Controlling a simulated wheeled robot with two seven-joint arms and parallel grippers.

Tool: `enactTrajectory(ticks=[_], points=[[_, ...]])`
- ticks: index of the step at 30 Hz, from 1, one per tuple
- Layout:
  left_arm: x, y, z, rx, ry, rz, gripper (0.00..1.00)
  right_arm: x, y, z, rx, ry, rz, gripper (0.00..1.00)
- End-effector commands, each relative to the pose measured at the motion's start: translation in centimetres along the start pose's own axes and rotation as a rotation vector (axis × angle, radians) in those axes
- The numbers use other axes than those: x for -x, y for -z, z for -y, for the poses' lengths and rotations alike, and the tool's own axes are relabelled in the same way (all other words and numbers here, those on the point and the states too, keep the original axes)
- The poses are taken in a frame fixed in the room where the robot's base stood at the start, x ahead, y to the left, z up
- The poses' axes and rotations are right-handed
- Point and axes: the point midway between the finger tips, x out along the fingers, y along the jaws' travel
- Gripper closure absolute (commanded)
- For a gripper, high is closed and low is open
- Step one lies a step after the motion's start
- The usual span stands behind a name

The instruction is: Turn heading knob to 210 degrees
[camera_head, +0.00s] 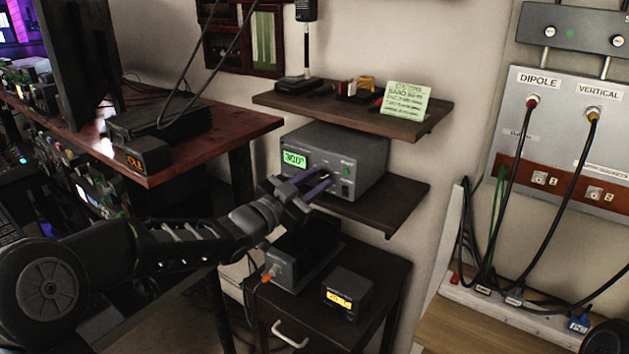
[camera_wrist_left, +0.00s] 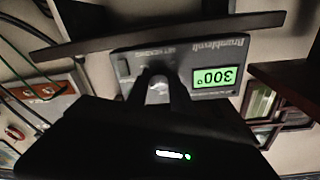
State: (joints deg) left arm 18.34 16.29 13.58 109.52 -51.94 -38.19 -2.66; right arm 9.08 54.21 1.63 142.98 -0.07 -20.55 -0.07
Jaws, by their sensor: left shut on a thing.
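The grey tuner box (camera_head: 352,150) sits on the lower wall shelf in the head view. Its green display (camera_head: 295,159) appears to read about 300 degrees; in the left wrist view the display (camera_wrist_left: 215,77) shows 300° upside down. My left gripper (camera_head: 322,182) reaches the box's front panel from the left, with its fingers shut on the heading knob. The knob itself is mostly hidden by the fingers. In the left wrist view the dark fingers of my left gripper (camera_wrist_left: 157,85) meet the panel beside the display. My right gripper is not seen.
A shelf (camera_head: 380,118) above the box holds small items and a green note (camera_head: 405,99). A dark cabinet (camera_head: 385,290) below carries two small devices. A desk (camera_head: 220,128) stands at left. Cables hang from the panel (camera_head: 560,110) at right.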

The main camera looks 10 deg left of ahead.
Motion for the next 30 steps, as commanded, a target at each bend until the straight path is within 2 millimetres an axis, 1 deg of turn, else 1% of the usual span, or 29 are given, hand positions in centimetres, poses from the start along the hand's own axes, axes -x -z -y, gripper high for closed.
enactTrajectory(ticks=[9,18,24,30], points=[[0.0,-0.08,-0.19,0.3,0.016,-0.012,1.0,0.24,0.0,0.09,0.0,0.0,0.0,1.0],[0.0,-0.08,-0.32,0.535,0.029,-0.022,1.0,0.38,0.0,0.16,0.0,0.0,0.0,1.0],[0.0,-0.09,-0.33,0.625,0.035,-0.026,1.0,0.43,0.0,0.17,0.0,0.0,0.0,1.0],[0.0,-0.1,-0.35,0.66,0.037,-0.028,1.0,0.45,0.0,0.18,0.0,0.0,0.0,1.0]])
